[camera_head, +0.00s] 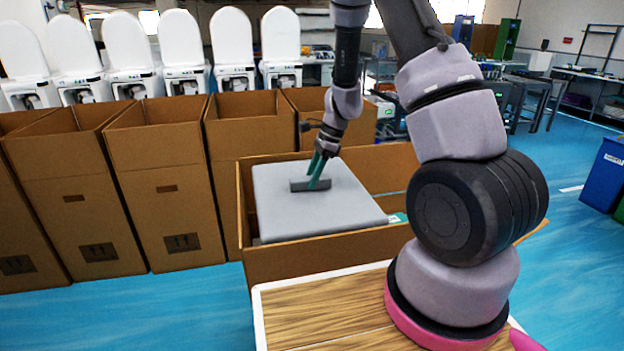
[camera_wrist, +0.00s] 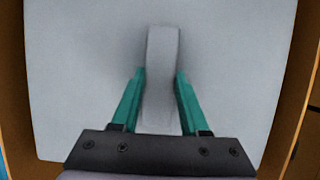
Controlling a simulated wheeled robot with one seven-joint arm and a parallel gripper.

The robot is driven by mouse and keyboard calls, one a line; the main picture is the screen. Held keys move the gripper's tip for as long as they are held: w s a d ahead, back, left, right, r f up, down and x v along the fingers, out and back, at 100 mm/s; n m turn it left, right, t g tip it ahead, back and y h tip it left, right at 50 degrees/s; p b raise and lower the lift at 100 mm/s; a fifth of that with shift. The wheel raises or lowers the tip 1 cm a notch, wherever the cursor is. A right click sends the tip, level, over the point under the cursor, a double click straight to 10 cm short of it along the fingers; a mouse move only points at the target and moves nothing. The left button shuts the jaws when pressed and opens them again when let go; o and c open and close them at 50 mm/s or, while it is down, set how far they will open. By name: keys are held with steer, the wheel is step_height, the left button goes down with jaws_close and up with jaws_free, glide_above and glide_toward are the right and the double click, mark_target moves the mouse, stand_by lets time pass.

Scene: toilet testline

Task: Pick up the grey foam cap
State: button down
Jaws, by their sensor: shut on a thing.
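The grey foam cap (camera_head: 310,205) is a light grey block with a raised bar-like handle on top, and it sits inside an open cardboard box (camera_head: 330,251). My gripper (camera_head: 314,184) reaches down from above, and its green fingers stand on either side of the handle. In the wrist view the cap (camera_wrist: 75,80) fills most of the picture, and my gripper (camera_wrist: 160,108) is shut on its upright handle (camera_wrist: 162,75). The cap's lower part is hidden by the box walls.
Several open cardboard boxes (camera_head: 170,185) stand in a row at the left. White toilets (camera_head: 232,50) with raised lids line the back. A wooden tabletop (camera_head: 330,312) lies in front of the box.

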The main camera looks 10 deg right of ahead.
step_height(320, 180, up, 10)
stand_by(0.6)
